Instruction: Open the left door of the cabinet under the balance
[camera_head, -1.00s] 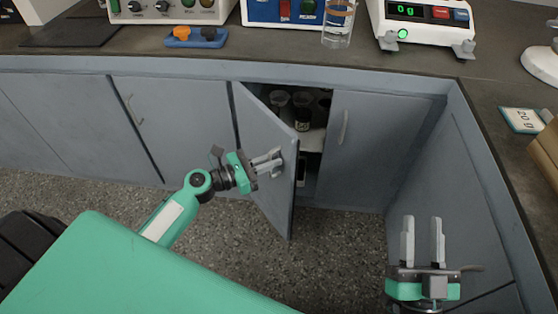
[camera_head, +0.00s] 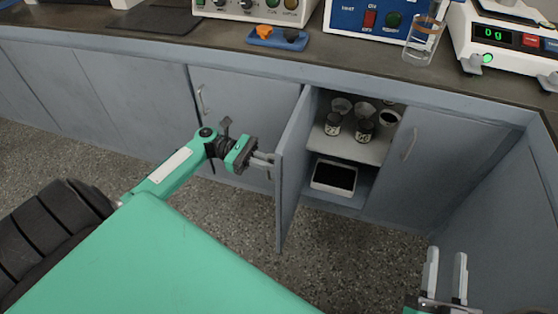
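The left door (camera_head: 294,170) of the cabinet under the balance (camera_head: 510,35) stands wide open, swung out toward me on its left-hand hinge side. The right door (camera_head: 430,165), with its upright handle (camera_head: 411,145), is closed. My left gripper (camera_head: 268,160) is at the outer face of the open door, near its free edge. Its fingers are close together on the door's handle, which they mostly hide. My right gripper (camera_head: 446,254) is at the lower right, in front of the cabinet, fingers apart and empty, its base cut off by the frame edge.
Inside the cabinet, several jars and cups (camera_head: 363,128) stand on the upper shelf (camera_head: 350,147), and a white tray (camera_head: 333,177) sits below. A glass beaker (camera_head: 424,40) stands on the counter (camera_head: 340,56). The speckled floor (camera_head: 350,250) before the opening is clear.

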